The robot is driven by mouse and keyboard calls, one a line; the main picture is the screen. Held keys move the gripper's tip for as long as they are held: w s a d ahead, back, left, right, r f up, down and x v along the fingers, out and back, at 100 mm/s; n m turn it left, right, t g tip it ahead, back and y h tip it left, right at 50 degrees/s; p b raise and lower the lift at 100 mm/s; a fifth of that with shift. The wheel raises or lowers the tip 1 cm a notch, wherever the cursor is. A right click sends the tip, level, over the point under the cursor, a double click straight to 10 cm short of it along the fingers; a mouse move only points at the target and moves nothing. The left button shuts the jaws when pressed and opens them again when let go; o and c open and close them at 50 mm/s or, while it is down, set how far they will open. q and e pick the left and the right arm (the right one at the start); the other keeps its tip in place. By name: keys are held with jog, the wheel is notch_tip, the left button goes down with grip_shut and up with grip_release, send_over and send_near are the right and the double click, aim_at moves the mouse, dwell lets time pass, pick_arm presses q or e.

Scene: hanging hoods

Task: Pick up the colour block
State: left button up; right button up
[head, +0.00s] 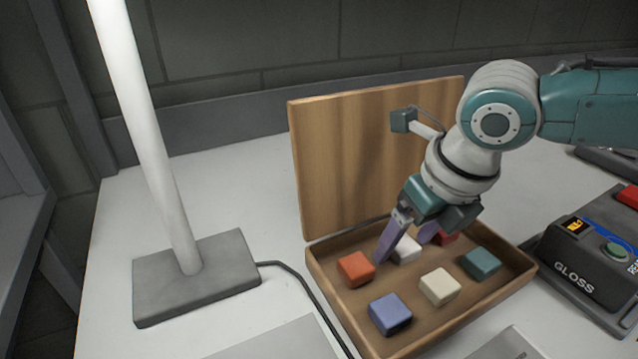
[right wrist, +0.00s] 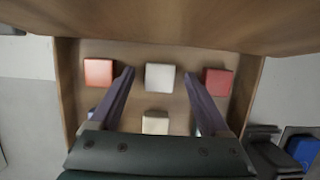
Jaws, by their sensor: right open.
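An open wooden box (head: 323,277) holds several colour blocks in two rows. The far row has an orange block (head: 356,268), a white block (head: 405,250) and a red block (head: 448,237). The near row has a blue block (head: 390,314), a cream block (head: 440,287) and a teal block (head: 481,263). My right gripper (head: 407,246) is open over the far row, pointing down. In the right wrist view, the white block (right wrist: 160,77) lies between its two purple fingers, with visible gaps; contact is not seen. The fingers partly hide the white and red blocks in the head view. My left gripper is out of view.
The box's raised lid (head: 345,160) stands behind the blocks. A white pole on a grey base (head: 195,280) stands left, with a cable running towards the front. A dark gloss meter (head: 590,262) stands close to the box's right side. White tabletop is clear left of the lid.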

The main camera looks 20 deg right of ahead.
grip_shut()
dwell(0.5)
jog(key=shift+r, duration=0.15)
